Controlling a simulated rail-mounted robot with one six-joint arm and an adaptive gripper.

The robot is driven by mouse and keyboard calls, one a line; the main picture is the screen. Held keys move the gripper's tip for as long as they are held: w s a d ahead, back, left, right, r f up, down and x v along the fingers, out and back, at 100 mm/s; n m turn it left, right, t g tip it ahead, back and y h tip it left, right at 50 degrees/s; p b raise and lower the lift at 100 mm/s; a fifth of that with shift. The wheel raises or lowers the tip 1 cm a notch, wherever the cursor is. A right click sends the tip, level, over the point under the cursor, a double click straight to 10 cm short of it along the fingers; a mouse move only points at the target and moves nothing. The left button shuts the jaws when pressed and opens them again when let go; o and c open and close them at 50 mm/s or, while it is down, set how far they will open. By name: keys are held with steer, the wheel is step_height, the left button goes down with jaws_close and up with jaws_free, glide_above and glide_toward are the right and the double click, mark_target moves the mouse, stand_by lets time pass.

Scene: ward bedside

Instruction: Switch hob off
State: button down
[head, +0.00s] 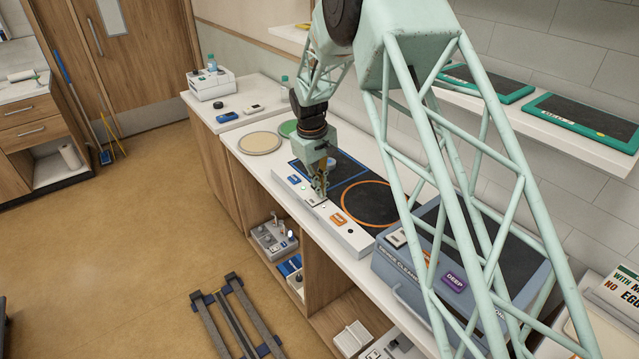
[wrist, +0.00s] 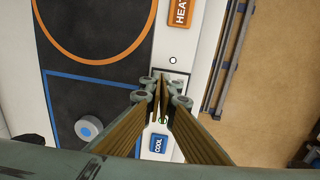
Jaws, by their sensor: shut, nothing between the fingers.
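The hob (head: 345,243) is a white unit on the counter, with a blue-outlined square zone (wrist: 66,100) and an orange-ringed zone (head: 372,203). Its front strip carries an orange HEAT label (wrist: 180,14) and a blue COOL label (wrist: 158,143). Between them, a panel with a thin outline (wrist: 177,77) is partly hidden behind my fingers. A small green spot (wrist: 163,120) shows between the fingers. My gripper (head: 320,194) points down over this strip, and in the wrist view its fingertips (wrist: 162,86) are together and empty. Whether they touch the panel I cannot tell.
A grey round piece with a blue top (wrist: 89,128) sits on the blue-outlined zone. A blue-grey unit with a purple DEEP label (head: 454,282) stands right of the hob. A cream disc (head: 260,143) lies to the left. Open shelves are below the counter.

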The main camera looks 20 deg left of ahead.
steer(key=shift+f, duration=0.4)
steer(key=shift+w+d+f+b, duration=0.15)
steer(key=shift+f+b, duration=0.15)
steer(key=shift+f, duration=0.15)
steer(key=shift+r, duration=0.1)
steer(key=shift+s+a+r, duration=0.2)
steer(key=shift+s+a, duration=0.2)
steer(key=shift+s, duration=0.2)
stand_by(0.5)
step_height(320, 180, up, 14)
steer(key=w+p, duration=0.1)
steer(key=shift+w+d, duration=0.2)
steer(key=shift+d, duration=0.25)
stand_by(0.5)
